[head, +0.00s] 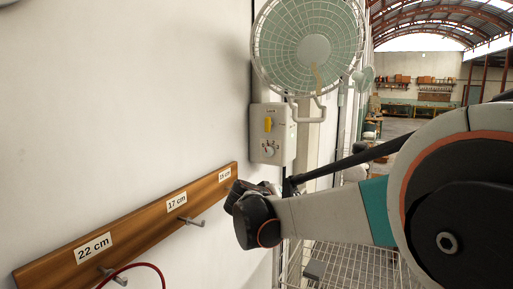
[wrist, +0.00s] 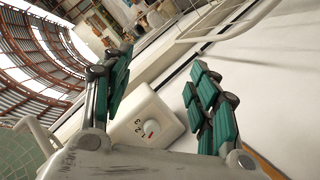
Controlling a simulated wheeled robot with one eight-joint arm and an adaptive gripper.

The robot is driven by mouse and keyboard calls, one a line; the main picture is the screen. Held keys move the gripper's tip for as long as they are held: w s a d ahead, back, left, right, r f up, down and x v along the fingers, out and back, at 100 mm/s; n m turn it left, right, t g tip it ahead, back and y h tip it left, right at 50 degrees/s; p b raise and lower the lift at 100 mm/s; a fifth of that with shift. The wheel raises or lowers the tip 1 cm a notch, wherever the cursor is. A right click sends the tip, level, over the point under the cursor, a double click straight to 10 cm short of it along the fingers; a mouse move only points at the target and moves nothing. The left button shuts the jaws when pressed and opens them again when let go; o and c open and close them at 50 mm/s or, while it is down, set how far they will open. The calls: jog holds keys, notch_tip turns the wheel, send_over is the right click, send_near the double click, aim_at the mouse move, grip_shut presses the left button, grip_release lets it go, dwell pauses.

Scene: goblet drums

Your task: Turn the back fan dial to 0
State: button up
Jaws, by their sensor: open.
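A green-bladed fan (head: 312,50) hangs on the white wall in the head view. Below it is a pale control box (head: 285,150) with a yellow switch (head: 268,124) and a round dial (head: 269,150); its setting is too small to read. A second fan (head: 362,77) shows small farther back; no dial of its own can be made out. In the wrist view a pale box (wrist: 172,112) carries a round dial (wrist: 149,128) with a red mark and digits around it. I cannot tell which fan this box belongs to. My gripper (wrist: 160,66) is open, its green-padded fingers either side of the box, apparently empty.
A wooden rail (head: 140,225) with metal pegs and length labels runs along the wall, a red hoop (head: 150,267) below it. A wire mesh (head: 365,265) is under my arm. The hall behind is open, with workbenches (head: 415,110) far off.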

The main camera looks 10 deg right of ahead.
jog(key=w+a+r+t+h+p, duration=0.1)
jog(key=w+a+r+t+p, duration=0.1)
jog(key=w+a+r+p, duration=0.5)
jog(key=t+h+p, duration=0.1)
jog(key=t+p, duration=0.1)
jog(key=p, duration=0.1)
send_near(267, 153)
jog(key=shift+n, duration=0.3)
jog(key=p+x, duration=0.2)
jog(key=x, duration=0.7)
jog(key=shift+w, duration=0.25)
jog(key=c, duration=1.1)
